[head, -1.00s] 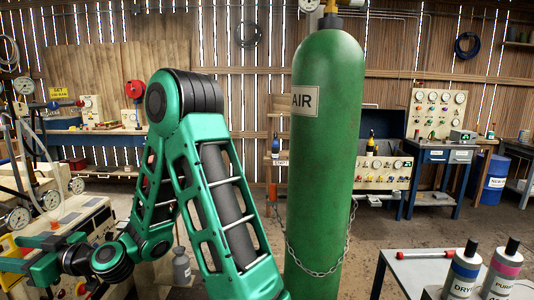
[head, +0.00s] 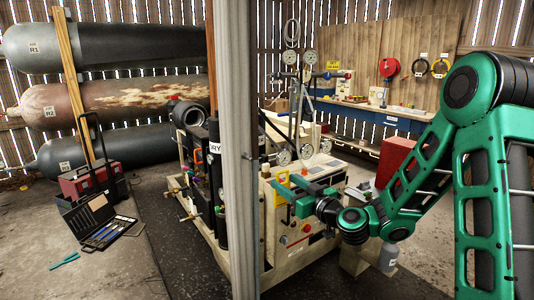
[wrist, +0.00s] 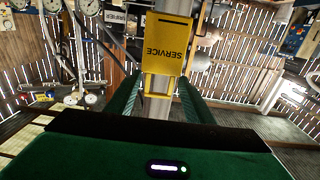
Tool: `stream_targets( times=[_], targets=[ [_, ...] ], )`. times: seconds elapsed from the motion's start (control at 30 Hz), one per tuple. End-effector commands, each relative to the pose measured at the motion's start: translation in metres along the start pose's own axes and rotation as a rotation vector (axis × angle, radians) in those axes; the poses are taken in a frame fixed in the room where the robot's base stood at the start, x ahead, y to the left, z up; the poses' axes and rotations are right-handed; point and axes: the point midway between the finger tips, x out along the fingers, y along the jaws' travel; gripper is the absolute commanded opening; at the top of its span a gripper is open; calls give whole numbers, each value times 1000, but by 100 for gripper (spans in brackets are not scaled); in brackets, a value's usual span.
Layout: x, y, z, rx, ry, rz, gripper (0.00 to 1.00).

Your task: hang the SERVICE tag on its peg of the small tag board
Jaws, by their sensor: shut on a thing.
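The SERVICE tag (wrist: 168,45) is a yellow plate with dark lettering, seen in the wrist view just beyond my green fingers. My gripper (wrist: 160,95) is shut on it. In the head view my gripper (head: 288,188) is in front of the beige compressor unit (head: 272,235), right of the grey post.
A grey post (head: 236,110) stands close in front, hiding part of the compressor. An open tool case (head: 100,222) and red toolbox (head: 88,180) are at left, below large horizontal tanks (head: 120,95). A blue bench (head: 370,112) is behind.

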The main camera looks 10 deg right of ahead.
Motion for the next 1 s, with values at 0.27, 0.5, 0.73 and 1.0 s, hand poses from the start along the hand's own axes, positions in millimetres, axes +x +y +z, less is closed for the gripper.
stream_targets(
  times=[0.27,0.5,0.73,1.0],
  targets=[
    [15,49,43,5,-3,143,26],
    [26,102,72,-3,0,302,26],
    [27,127,81,-3,2,371,26],
    [27,146,87,-1,2,422,26]
  ],
)
